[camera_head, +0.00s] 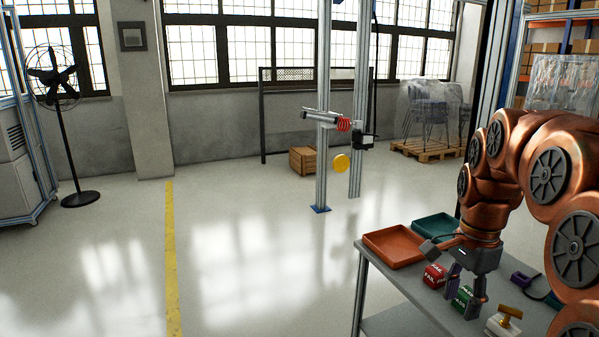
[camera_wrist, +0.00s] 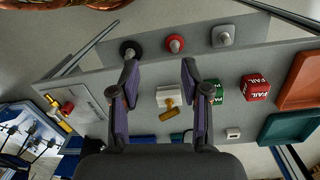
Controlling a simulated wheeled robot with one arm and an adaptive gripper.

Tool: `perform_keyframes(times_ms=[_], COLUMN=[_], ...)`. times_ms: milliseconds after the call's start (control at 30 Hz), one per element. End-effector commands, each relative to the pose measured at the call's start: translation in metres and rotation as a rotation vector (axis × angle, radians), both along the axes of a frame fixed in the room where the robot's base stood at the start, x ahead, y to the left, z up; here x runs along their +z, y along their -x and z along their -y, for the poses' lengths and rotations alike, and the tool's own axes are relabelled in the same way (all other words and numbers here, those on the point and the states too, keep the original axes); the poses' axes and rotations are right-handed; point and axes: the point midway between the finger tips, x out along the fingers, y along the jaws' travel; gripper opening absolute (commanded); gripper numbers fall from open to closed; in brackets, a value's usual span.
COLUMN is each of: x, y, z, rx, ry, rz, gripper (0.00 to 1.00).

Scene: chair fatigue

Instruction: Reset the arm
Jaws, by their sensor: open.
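My gripper (camera_head: 460,304) hangs from my copper arm above the grey table at the lower right of the head view. In the wrist view its two purple-lined fingers (camera_wrist: 159,68) stand wide apart with nothing held between them. A white block with a yellow handle (camera_wrist: 170,97) shows in the gap between the fingers, on the table below. It also shows in the head view (camera_head: 505,321). A green PASS cube (camera_wrist: 215,91) and a red FAIL cube (camera_wrist: 256,87) sit to the right of the fingers in the wrist view.
The table (camera_head: 380,288) carries an orange tray (camera_head: 393,246) and a teal tray (camera_head: 437,227). Black, red and grey knobs (camera_wrist: 175,43) line a panel in the wrist view. A metal post (camera_head: 322,120) and a fan (camera_head: 60,120) stand on the floor, which is mostly clear.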

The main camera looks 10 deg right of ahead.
Motion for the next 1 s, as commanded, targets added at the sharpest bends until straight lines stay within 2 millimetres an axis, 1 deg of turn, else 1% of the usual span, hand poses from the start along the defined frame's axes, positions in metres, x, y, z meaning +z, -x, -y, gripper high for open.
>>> perform_keyframes(times_ms=[33,100,167,200,267,300,367,500,600,800,1000], x=[-0.005,-0.013,-0.02,-0.025,-0.032,-0.038,-0.046,-0.067,-0.079,-0.097,-0.111], y=[0.011,0.024,0.036,0.046,0.06,0.071,0.085,0.125,0.147,0.18,0.206], z=[-0.019,-0.04,-0.056,-0.067,-0.082,-0.092,-0.105,-0.13,-0.141,-0.154,-0.161], rx=[0.095,0.228,0.339,0.412,0.521,0.592,0.699,0.935,1.067,1.248,1.383], ry=[-0.009,-0.02,-0.028,-0.035,-0.047,-0.056,-0.065,-0.099,-0.117,-0.149,-0.172], rz=[-0.012,-0.019,-0.025,-0.033,-0.041,-0.05,-0.053,-0.075,-0.085,-0.1,-0.108], gripper=[0.46,0.46,0.46,0.46,0.46,0.46,0.46,0.46,0.46,0.46,0.46])
